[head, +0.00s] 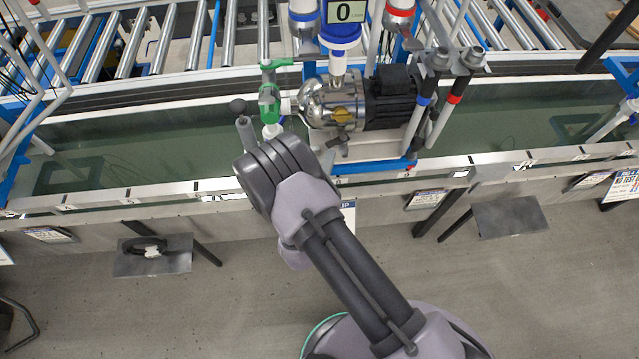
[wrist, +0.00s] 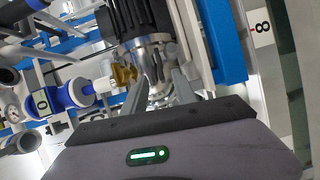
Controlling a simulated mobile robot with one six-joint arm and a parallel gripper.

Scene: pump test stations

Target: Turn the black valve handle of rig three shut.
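The pump has a silver body (head: 325,104), a black motor (head: 391,97) and a yellow-brown part (head: 343,115) on its front. In the wrist view the silver body (wrist: 150,50) and yellow-brown part (wrist: 124,74) lie ahead of my gripper (wrist: 159,84). Its two grey fingers are apart, with the pump behind the gap; I see nothing clearly held between them. Contact cannot be told. In the head view my arm hides most of the gripper. A green valve (head: 268,101) stands left of the pump. I cannot clearly make out a black valve handle or a rig number.
A blue and white meter (head: 340,33) reading 0 stands behind the pump. Pipes with blue and red bands (head: 455,98) rise at its right. A water trough (head: 130,140) runs across, its metal front edge (head: 480,160) close to my arm. The floor (head: 150,310) in front is mostly free.

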